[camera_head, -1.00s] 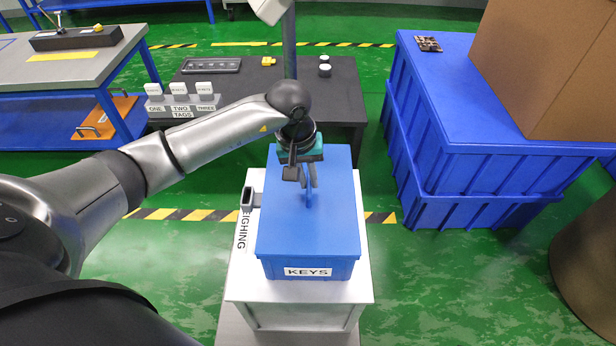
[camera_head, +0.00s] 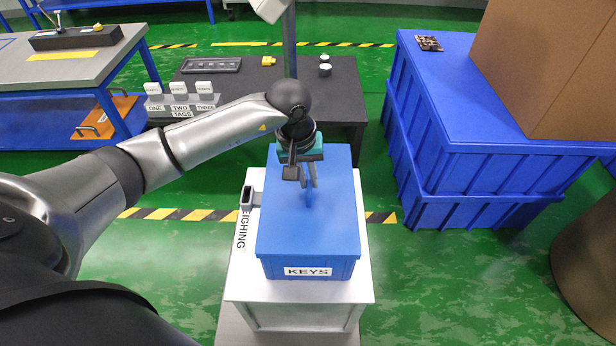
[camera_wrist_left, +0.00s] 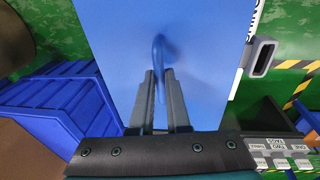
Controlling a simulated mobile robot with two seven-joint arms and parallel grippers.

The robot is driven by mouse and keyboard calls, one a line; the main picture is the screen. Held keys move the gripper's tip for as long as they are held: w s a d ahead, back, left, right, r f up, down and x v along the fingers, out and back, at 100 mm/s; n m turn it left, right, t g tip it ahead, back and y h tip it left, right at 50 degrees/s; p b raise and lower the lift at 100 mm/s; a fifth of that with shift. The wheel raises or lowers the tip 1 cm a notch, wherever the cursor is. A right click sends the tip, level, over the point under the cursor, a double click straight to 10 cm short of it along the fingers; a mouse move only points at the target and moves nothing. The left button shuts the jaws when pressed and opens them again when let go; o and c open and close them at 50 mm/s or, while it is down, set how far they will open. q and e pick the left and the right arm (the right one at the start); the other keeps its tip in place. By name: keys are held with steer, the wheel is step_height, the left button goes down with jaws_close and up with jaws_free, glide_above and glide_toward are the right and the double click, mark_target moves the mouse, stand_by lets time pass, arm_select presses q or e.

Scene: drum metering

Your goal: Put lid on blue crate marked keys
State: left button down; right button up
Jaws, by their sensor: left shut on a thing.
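The blue crate marked KEYS (camera_head: 307,271) stands on a white stand marked for weighing. Its flat blue lid (camera_head: 307,232) lies over the crate's top and looks level. A thin upright blue handle (camera_wrist_left: 158,50) rises from the middle of the lid. My left gripper (camera_head: 309,183) reaches down over the lid from behind. In the left wrist view its two fingers (camera_wrist_left: 159,78) are shut on the handle, one on each side. The lid's far edge is partly hidden by the gripper. My right gripper is in neither view.
The weighing stand (camera_head: 300,316) has a small display unit (camera_head: 247,196) at its left. A dark table (camera_head: 343,92) with tags stands behind. Large blue crates (camera_head: 470,170) and a cardboard box (camera_head: 550,70) are at the right. Green floor between is clear.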

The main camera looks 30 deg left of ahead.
arm_select(q)
steer(key=shift+c, duration=1.7)
jaws_free()
steer(key=shift+r+p, duration=2.4)
steer(key=shift+r, duration=1.15)
